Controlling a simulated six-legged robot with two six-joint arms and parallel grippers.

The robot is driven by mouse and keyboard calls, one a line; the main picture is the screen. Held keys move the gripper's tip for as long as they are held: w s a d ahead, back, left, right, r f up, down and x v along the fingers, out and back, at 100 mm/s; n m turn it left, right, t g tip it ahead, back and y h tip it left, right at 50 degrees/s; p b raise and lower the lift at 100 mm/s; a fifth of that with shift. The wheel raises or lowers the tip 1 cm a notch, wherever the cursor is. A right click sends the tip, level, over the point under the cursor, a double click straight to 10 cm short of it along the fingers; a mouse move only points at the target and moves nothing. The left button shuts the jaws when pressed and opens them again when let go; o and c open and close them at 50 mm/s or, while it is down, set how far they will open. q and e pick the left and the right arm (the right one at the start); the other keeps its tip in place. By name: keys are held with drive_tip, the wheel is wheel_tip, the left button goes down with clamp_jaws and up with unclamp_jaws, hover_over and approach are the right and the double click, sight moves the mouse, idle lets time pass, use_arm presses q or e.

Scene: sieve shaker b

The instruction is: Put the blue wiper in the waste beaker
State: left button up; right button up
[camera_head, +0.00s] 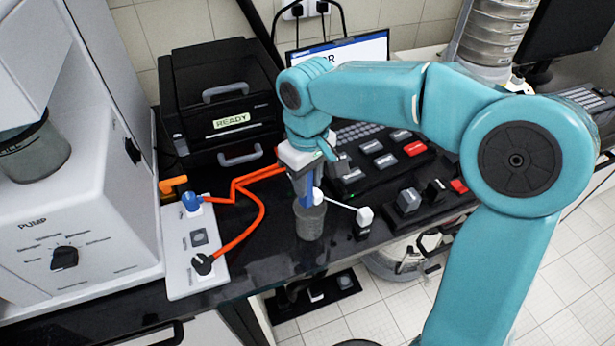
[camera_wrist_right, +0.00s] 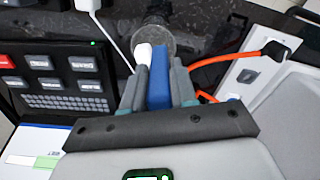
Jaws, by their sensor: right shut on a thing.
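My right gripper (camera_head: 303,182) points down over the black bench and is shut on the blue wiper (camera_head: 302,190). The wiper (camera_wrist_right: 158,78) also shows as a blue slab between the fingers in the right wrist view. A grey, beaker-like cylinder (camera_head: 310,224) stands upright directly below the gripper; its round end (camera_wrist_right: 154,40) shows just beyond the fingertips in the wrist view. I cannot tell whether the wiper's lower end is inside it or above it. A white rounded piece (camera_wrist_right: 142,54) shows beside the wiper. My left gripper is not in view.
A grey vessel (camera_head: 36,152) with lettering sits by the white pump unit (camera_head: 80,215) on the left. A white panel (camera_head: 194,250) with knobs and orange cables (camera_head: 252,222) lies left of the cylinder. A black keypad (camera_head: 375,155) and small blocks (camera_head: 407,201) are on the right.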

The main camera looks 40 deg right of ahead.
drive_tip(key=shift+f, duration=0.25)
drive_tip(key=o, duration=0.9)
drive_tip(key=shift+s+r, duration=0.1)
drive_tip(key=shift+r, duration=0.1)
wheel_tip(320, 180, up, 13)
drive_tip(key=shift+p, duration=0.75)
